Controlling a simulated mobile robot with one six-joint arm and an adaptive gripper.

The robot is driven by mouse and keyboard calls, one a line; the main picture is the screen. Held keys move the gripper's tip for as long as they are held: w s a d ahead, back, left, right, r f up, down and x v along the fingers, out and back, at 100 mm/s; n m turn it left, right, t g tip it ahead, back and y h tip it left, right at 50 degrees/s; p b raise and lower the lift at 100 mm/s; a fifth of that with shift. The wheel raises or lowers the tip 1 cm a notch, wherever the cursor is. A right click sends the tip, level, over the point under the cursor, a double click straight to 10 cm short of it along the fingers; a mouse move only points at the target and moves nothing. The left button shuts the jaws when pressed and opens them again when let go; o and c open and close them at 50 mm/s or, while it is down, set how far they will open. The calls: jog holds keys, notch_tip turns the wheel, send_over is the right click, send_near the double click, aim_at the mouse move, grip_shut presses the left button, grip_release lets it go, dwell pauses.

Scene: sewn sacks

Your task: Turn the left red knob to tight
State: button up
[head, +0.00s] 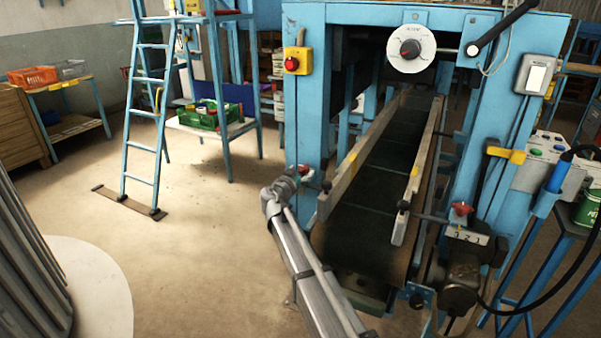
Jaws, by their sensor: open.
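The left red knob (304,170) shows as a small red patch at the left side of the conveyor, by the foot of the blue machine frame. My arm reaches up from the bottom, and my gripper (297,180) is at this knob, partly hiding it. The jaws are open; whether they touch the knob or stand around it I cannot tell. The right red knob (461,208) stands clear on the conveyor's right side, at the rod of the right guide rail (416,180). The left guide rail (352,168) runs beside the left knob.
The blue machine frame (308,110) rises just behind my gripper, with a yellow stop-button box (296,61) on it. The dark conveyor belt (375,195) lies to the right. A blue ladder (141,120) stands at the left; the floor between is clear.

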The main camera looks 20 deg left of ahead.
jog(key=c, duration=1.1)
jog(key=shift+c, duration=0.2)
jog(key=shift+a+m+h, duration=0.15)
jog(key=shift+m+h, duration=0.25)
jog(key=shift+h, duration=0.2)
jog(key=shift+w+a+m+g+h, duration=0.15)
jog(key=shift+m+g+h, duration=0.1)
jog(key=shift+m+h, duration=0.45)
jog(key=shift+a+m+g+h, duration=0.1)
jog(key=shift+m+g+h, duration=0.25)
jog(key=shift+h, duration=0.65)
jog(key=m+g+h, duration=0.2)
jog(key=h, duration=0.1)
jog(key=m+g+h, duration=0.1)
jog(key=m+h, duration=0.1)
jog(key=shift+w+a, duration=0.25)
jog(key=shift+a, duration=0.05)
jog(key=m+g+h, duration=0.3)
jog(key=shift+w+g+h, duration=0.15)
jog(key=shift+g+h, duration=0.25)
jog(key=shift+m+g+h, duration=0.6)
jog(key=shift+m+g, duration=0.35)
jog(key=shift+g, duration=0.15)
jog(key=shift+d, duration=0.1)
